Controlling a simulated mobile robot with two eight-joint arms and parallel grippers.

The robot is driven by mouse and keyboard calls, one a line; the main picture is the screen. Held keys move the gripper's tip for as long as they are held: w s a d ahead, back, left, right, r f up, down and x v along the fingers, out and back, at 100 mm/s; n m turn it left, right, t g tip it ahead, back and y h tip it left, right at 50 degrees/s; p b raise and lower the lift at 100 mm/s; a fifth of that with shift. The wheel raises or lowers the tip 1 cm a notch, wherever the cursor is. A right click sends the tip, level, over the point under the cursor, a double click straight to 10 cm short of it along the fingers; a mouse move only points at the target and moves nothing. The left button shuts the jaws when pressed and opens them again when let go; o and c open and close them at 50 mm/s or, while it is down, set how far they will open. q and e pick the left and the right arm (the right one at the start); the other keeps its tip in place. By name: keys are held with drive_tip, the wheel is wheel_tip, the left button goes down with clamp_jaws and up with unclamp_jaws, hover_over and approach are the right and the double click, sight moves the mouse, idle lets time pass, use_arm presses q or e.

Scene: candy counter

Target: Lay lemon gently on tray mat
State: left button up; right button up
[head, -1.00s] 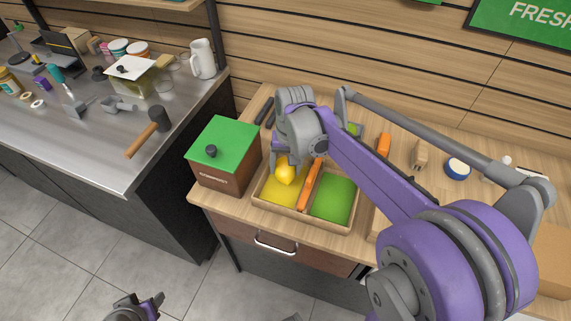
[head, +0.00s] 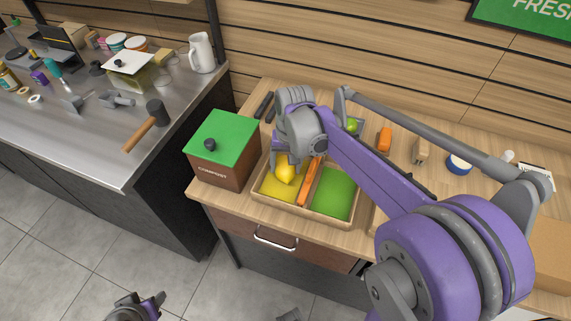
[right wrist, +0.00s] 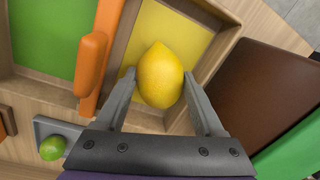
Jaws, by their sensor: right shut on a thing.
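The lemon (head: 286,170) is yellow and sits between the fingers of my right gripper (head: 287,168), which is shut on it. In the right wrist view the lemon (right wrist: 160,76) is held between the two grey fingertips (right wrist: 158,88). It is over the tray's yellow mat (head: 275,191), which also shows in the right wrist view (right wrist: 172,32). I cannot tell whether the lemon touches the mat. The wooden tray (head: 300,207) has a green mat (head: 333,193) in its other compartment. My left gripper (head: 140,305) is at the bottom edge, away from the counter, with its fingers apart.
A green-lidded compost box (head: 222,150) stands close left of the tray. A lime (right wrist: 52,147) sits in a small grey dish (right wrist: 66,130) behind. An orange block (head: 384,139) lies farther right.

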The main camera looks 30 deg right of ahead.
drive_tip(key=shift+f+b, duration=0.4)
drive_tip(key=shift+f, duration=0.2)
idle(0.4)
drive_tip(key=o, duration=0.7)
drive_tip(key=shift+r, duration=0.1)
drive_tip(key=shift+s+d+r+p, duration=0.1)
drive_tip(key=shift+r+p, duration=0.85)
drive_tip(key=shift+r, duration=0.55)
drive_tip(key=shift+d+r+p, duration=0.1)
drive_tip(key=shift+r+p, duration=0.8)
drive_tip(key=shift+r, duration=0.55)
drive_tip(key=shift+o, duration=1.1)
